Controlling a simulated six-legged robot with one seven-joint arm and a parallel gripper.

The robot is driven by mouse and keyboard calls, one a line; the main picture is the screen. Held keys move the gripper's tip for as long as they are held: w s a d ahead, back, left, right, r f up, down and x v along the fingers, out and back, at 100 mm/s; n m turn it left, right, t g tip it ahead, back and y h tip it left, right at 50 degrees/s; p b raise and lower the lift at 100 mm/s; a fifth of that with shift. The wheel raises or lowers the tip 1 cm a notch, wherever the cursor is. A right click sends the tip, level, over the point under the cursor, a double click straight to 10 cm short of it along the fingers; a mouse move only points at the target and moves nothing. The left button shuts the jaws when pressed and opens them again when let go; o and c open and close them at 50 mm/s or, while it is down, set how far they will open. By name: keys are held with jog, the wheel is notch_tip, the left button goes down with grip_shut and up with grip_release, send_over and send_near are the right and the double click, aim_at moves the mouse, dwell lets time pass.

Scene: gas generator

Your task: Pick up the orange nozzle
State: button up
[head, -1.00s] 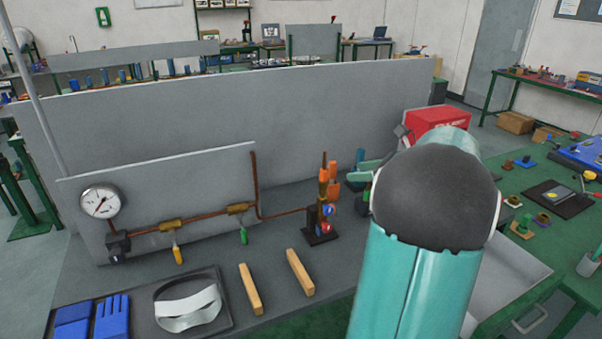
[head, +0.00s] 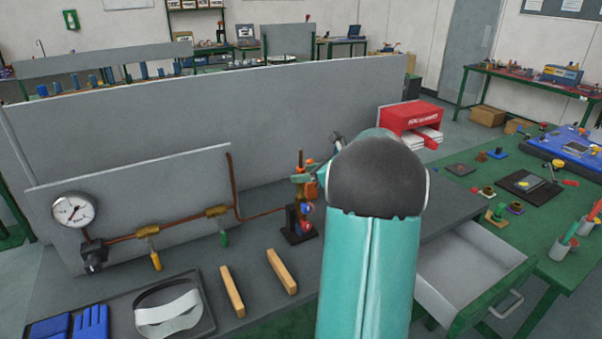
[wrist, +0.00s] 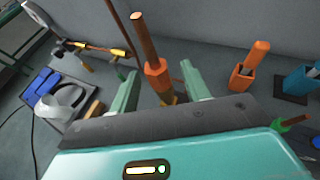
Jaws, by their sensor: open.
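The orange nozzle (wrist: 156,75), with a copper-coloured tip, stands upright between the two green fingers of my gripper (wrist: 160,76) in the wrist view. The fingers are open, one on each side, with a gap to the nozzle. In the head view the nozzle (head: 311,189) stands on the burner stand (head: 298,228) at the end of the copper pipe. My gripper (head: 302,178) is at its height there, and a finger partly hides it. The nozzle's lower end is partly hidden by my gripper body in the wrist view.
An orange holder (wrist: 241,78) and a blue holder (wrist: 300,80) stand to the right. A grey panel (head: 150,195) with a gauge (head: 74,211) is at the left. Two wooden bars (head: 282,271) lie in front. An open drawer (head: 470,265) juts out at right.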

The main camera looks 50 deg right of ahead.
jog(key=shift+x, duration=0.75)
jog(key=shift+r, duration=0.1)
jog(key=shift+c, duration=0.2)
grip_shut()
jog(key=shift+r, duration=0.1)
